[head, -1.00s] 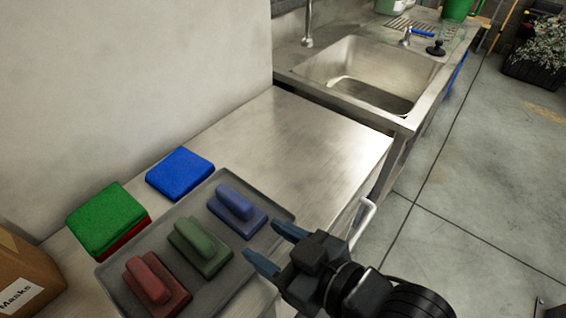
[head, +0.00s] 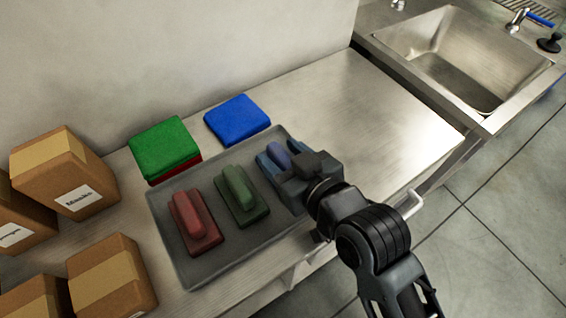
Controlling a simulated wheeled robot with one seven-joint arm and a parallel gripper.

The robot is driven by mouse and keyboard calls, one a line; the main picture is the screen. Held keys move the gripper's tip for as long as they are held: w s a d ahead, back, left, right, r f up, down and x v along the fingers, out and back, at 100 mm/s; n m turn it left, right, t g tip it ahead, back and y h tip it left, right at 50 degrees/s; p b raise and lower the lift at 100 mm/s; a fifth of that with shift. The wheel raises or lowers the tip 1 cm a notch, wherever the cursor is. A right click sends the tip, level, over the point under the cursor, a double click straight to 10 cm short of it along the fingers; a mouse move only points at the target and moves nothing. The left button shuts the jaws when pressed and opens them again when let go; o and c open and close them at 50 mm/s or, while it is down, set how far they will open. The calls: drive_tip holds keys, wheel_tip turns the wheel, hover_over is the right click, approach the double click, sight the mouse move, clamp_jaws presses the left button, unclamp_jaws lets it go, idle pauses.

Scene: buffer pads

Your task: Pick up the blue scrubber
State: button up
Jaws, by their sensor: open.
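The blue scrubber (head: 281,154) lies at the right end of a grey tray (head: 176,244).
Behind the tray are a blue pad (head: 237,119) and a green pad (head: 165,148) stacked on a red one. Cardboard boxes (head: 64,172) stand at the left. The steel counter (head: 350,105) is clear to the right, up to a sink (head: 460,60).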

sight(289, 157)
drive_tip(key=shift+c, duration=0.3)
clamp_jaws()
idle(0.4)
drive_tip(key=shift+r, duration=0.45)
drive_tip(key=r, duration=0.2)
drive_tip(key=d+r, duration=0.1)
drive_tip(key=shift+r, duration=0.35)
drive_tip(key=s+d+r+b, duration=0.1)
drive_tip(key=s+d+r, duration=0.1)
drive_tip(key=d+r, duration=0.4)
drive_tip(key=shift+s+d+r, duration=0.15)
drive_tip(key=shift+d+r, duration=0.05)
drive_tip(key=shift+d, duration=2.1)
